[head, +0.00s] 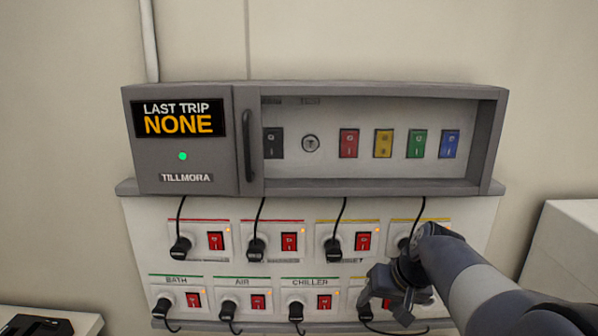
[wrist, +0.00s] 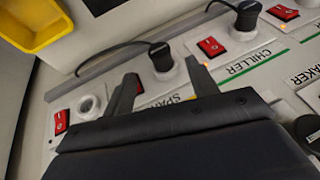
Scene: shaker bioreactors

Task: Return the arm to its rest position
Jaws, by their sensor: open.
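My gripper (head: 392,300) is in front of the lower right of the socket panel in the head view, partly hiding the sockets there. In the wrist view my gripper (wrist: 162,78) has its two dark fingers spread apart with nothing held. A black plug (wrist: 160,54) sits in a white socket beyond the fingertips, in the gap between them. I cannot tell how close the fingers are to it. My arm (head: 475,290) reaches in from the lower right.
A grey cabinet (head: 380,88) with coloured switches is above the panel; its display (head: 180,118) reads "LAST TRIP NONE". Several corded plugs fill both socket rows. The wrist view shows an empty socket (wrist: 91,106) and a yellow container (wrist: 35,25). A white box (head: 570,240) stands right.

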